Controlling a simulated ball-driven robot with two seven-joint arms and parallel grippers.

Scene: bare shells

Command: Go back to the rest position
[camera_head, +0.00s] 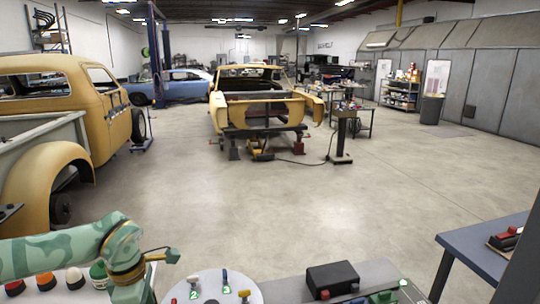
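My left arm, patterned in light and dark green with tan bands, comes in from the lower left and bends down at a joint. It leaves through the bottom edge, and its gripper is out of view. My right arm and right gripper do not show.
Below the arm are several coloured knobs (74,278) and a round pale plate (220,294) with small items. A black box (333,278) sits right of it. A blue-grey table (478,250) is at right. Open floor (280,200) stretches to a yellow car shell (255,100); a yellow truck (60,120) stands left.

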